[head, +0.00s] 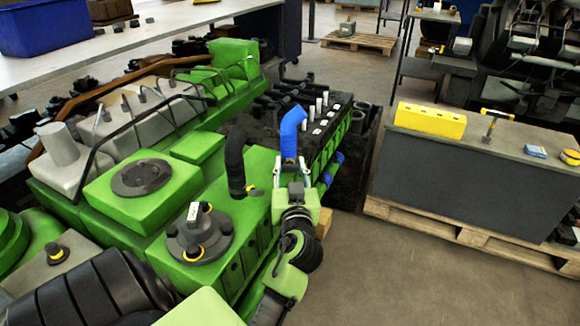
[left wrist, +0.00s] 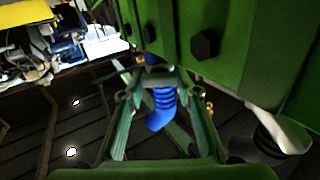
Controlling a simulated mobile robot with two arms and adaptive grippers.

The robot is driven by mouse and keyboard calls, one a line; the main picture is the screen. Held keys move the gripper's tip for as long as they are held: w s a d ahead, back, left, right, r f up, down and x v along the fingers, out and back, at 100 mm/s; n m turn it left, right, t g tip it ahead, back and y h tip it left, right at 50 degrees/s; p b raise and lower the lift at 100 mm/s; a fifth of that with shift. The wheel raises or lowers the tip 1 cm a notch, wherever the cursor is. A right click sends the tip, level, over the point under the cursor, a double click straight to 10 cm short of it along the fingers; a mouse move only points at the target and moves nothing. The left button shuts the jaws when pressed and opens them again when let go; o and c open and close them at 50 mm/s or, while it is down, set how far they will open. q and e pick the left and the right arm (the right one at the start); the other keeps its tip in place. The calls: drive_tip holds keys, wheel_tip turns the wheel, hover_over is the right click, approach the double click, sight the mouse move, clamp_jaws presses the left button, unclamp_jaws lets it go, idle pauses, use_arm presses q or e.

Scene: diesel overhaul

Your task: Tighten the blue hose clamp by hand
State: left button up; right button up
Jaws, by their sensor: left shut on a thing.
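A blue bent hose (head: 291,130) stands at the far end of the green engine block, right of centre in the head view. My left gripper (head: 291,172) is at its lower end, with one finger on each side. In the left wrist view the ribbed blue hose (left wrist: 163,100) lies between the two fingers of the left gripper (left wrist: 155,78). The gripper is shut on the blue hose clamp at the hose's end; the clamp itself is mostly hidden by the fingers. My right gripper is not in view.
A black hose (head: 235,160) and a round dark flange (head: 195,238) rise from the green engine (head: 150,200) left of the gripper. A grey bench (head: 440,165) with a yellow block (head: 430,121) stands on a pallet at right. The floor between is clear.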

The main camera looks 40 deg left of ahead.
sight(289, 125)
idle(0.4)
use_arm(q)
drive_tip(key=o, duration=0.9)
drive_tip(key=shift+c, duration=0.2)
wheel_tip(289, 125, up, 10)
drive_tip(key=shift+r, duration=0.1)
